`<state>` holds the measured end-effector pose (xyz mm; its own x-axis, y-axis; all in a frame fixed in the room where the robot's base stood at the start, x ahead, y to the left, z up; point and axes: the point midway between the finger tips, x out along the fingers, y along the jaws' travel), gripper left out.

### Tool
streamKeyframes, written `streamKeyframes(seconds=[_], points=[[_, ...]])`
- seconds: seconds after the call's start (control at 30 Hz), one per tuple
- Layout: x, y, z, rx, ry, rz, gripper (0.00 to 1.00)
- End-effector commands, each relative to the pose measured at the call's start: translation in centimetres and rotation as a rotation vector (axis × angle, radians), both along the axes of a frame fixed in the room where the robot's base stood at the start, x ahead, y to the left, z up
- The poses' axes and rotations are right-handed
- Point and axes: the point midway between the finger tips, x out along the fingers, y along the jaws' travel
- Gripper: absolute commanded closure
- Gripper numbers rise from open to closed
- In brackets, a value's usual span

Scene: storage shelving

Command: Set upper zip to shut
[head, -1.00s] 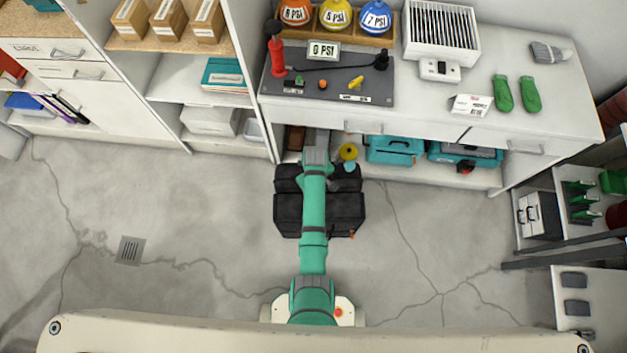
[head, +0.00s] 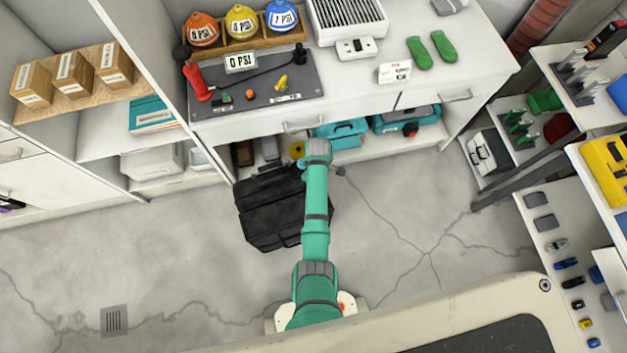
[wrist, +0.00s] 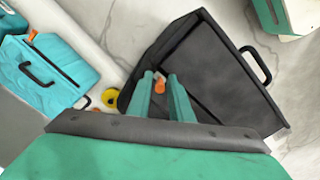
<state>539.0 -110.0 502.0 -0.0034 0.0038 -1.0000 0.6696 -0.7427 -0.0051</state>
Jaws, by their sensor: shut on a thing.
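A black bag (head: 262,222) stands on the floor in front of the bench in the head view, beside my arm. The wrist view shows the bag (wrist: 215,75) close up, with a dark grey panel, a black handle (wrist: 256,65) and dark seam lines. An orange zip pull (wrist: 160,85) sits between the fingertips of my gripper (wrist: 161,80), which is shut on it. In the head view my arm hides the fingertips. I cannot tell how far the upper zip is closed.
A teal case (wrist: 48,72) with an orange tab lies left of the bag in the wrist view. A yellow ring (wrist: 110,95) is between them. The bench (head: 380,75) stands behind, shelves (head: 510,150) at right. The floor (head: 130,250) at left is clear.

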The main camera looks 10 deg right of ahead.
Motion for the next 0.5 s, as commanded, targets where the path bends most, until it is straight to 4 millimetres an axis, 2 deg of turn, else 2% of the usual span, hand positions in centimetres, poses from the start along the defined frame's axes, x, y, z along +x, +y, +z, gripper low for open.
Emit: streamKeyframes(seconds=[0.03,0.23,0.27,0.5], points=[[0.07,-0.52,0.09,-0.007,-0.004,-0.007,1.0],[0.1,-0.69,0.1,-0.01,-0.006,-0.01,1.0],[0.11,-0.71,0.11,-0.01,-0.006,-0.01,0.74],[0.1,-0.49,0.07,-0.007,-0.005,-0.008,0.72]])
